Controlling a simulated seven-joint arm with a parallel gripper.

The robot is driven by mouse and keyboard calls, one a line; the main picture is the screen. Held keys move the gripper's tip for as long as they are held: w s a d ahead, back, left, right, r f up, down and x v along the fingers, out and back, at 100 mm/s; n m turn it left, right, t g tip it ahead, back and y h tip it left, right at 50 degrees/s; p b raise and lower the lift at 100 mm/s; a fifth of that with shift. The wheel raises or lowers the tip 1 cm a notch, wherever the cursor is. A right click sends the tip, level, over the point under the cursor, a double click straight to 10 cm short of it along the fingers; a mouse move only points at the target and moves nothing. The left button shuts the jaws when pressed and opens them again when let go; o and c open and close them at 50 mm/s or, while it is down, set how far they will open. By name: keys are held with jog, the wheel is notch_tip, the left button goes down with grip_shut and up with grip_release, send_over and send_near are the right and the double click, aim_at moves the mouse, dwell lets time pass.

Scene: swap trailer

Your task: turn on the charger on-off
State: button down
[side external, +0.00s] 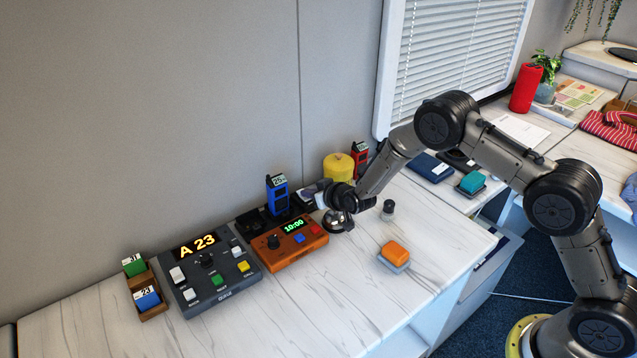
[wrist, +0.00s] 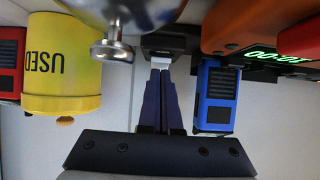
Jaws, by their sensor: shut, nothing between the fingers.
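The charger (side external: 250,222) is a low black dock behind the orange timer box. A blue radio (side external: 277,195) stands upright in it. The radio also shows in the wrist view (wrist: 216,95). My gripper (side external: 312,191) is at the dock's right end, low over the counter. In the wrist view its dark blue fingers (wrist: 163,72) are together and empty, and their tips are at a black block (wrist: 165,42) with a small pale piece at its edge. I cannot tell whether the tips touch it. The switch's on or off position cannot be made out.
The orange timer box (side external: 290,247) reads 10:00. A silver bell (side external: 338,221) sits close beside my gripper. A yellow canister (side external: 338,168) and a red radio (side external: 360,154) stand behind. A grey console (side external: 208,300) is at left. The counter's front is mostly clear.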

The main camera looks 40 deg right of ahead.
jog(key=r, duration=0.4)
jog(key=shift+s, duration=0.2)
jog(key=w+r+v, duration=0.1)
jog(key=v, duration=0.8)
jog(key=shift+r, duration=0.25)
jog(key=shift+s+f+t, duration=0.5)
jog(key=shift+s+f, duration=0.4)
jog(key=shift+f, duration=0.05)
jog(key=shift+w+d, duration=0.1)
